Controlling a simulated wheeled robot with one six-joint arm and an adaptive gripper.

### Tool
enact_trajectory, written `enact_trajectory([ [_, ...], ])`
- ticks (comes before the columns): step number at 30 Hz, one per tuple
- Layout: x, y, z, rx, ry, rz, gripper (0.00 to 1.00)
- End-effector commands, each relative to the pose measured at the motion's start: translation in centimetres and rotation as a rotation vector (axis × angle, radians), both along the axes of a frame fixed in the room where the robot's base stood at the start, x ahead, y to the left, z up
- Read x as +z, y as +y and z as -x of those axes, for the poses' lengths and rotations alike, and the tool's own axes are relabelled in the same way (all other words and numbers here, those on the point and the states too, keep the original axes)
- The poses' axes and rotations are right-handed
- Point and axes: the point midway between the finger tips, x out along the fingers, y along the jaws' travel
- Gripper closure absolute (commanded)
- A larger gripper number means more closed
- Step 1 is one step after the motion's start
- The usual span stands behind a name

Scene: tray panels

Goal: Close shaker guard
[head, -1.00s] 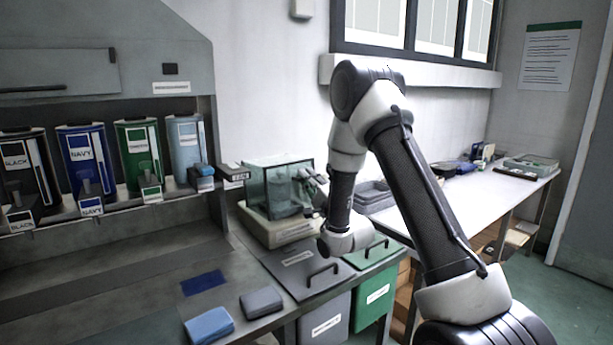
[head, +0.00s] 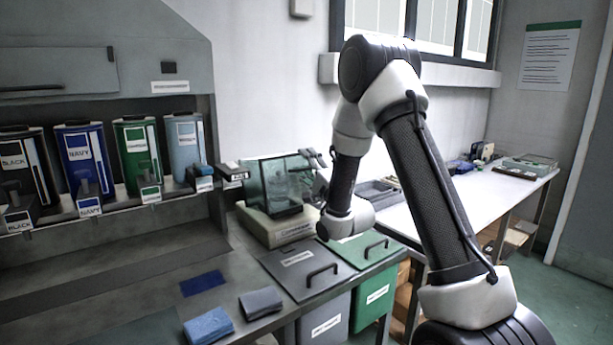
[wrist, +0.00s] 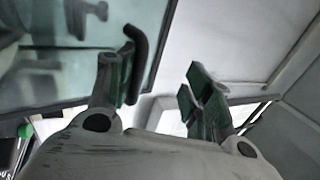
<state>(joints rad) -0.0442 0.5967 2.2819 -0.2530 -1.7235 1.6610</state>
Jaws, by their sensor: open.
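The shaker guard (head: 268,185) is a clear, greenish box on the pale shaker base (head: 272,230) in the head view. Its clear pane looks tilted, but how far open it stands is hard to tell. My gripper (head: 316,165) is at the guard's upper right side. In the wrist view, the guard's pane (wrist: 60,75) fills the upper left. A dark curved handle (wrist: 137,62) lies along the inner side of the left finger. My gripper (wrist: 160,85) is open, with a wide gap to the right finger. Whether the left finger touches the handle is unclear.
Black, navy, green and pale blue dispensers (head: 85,165) stand on the left. Two lidded bins (head: 312,270) with handles are in front of the shaker. Cloths (head: 208,326) lie at the front. Grey trays (head: 378,190) are on the white bench behind my arm.

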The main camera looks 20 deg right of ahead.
Motion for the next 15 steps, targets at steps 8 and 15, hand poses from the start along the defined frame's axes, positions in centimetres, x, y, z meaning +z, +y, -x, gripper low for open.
enact_trajectory([
  [8, 5.6, -0.1, 0.3, 0.002, -0.033, -0.012, 0.19],
  [15, 6.2, -0.2, 0.2, 0.001, -0.032, -0.015, 0.19],
])
